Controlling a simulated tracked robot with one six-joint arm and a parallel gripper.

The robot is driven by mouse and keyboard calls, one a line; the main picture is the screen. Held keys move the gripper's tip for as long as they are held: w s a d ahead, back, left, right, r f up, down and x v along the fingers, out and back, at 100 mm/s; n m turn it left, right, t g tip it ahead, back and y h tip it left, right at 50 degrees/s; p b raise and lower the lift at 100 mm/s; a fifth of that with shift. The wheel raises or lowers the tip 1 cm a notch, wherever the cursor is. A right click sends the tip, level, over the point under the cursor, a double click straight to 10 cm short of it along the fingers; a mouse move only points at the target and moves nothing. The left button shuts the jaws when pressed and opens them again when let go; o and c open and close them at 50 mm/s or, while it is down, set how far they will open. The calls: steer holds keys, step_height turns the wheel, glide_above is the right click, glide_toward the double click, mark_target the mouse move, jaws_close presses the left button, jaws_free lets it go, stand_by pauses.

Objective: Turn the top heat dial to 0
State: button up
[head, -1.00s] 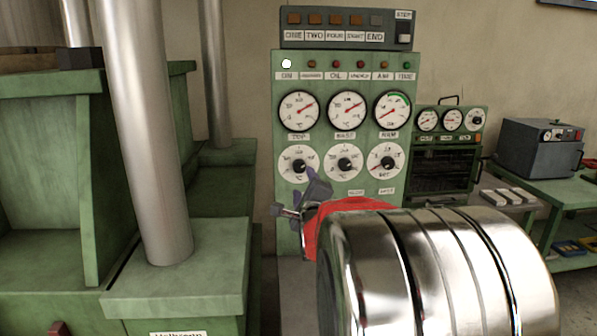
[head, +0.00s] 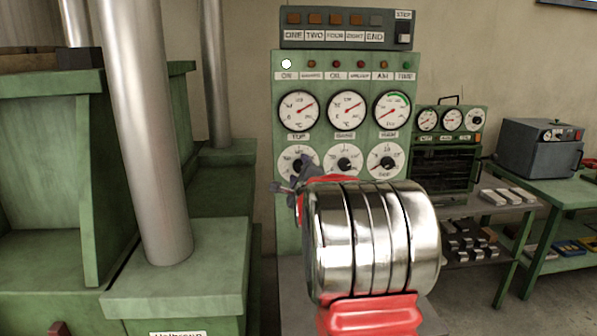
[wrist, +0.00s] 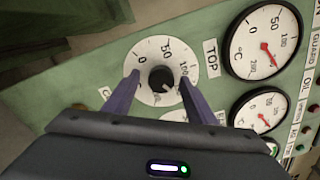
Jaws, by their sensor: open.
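The top heat dial (wrist: 161,79) is a black knob on a white scale plate marked 0, 50 and 100, beside the TOP label. In the head view the top dial's plate (head: 296,157) is the left one of three in the lower row, its lower part hidden by my gripper. My gripper (wrist: 152,88) is open in the wrist view, its two purple fingers on either side of the knob with gaps between. In the head view my gripper (head: 287,190) is in front of the panel at the top dial. The knob's pointer is too small to read surely.
The green panel (head: 283,225) also carries a middle dial (head: 344,159) and a right dial (head: 387,161), with gauges above. The TOP gauge (head: 299,111) has a red needle. A large green press with metal columns (head: 150,140) stands at the left. A bench stands at the right.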

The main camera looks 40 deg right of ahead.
steer(key=shift+w+d, duration=0.1)
steer(key=shift+w, duration=0.05)
steer(key=shift+c, duration=0.6)
steer(key=c, duration=0.9)
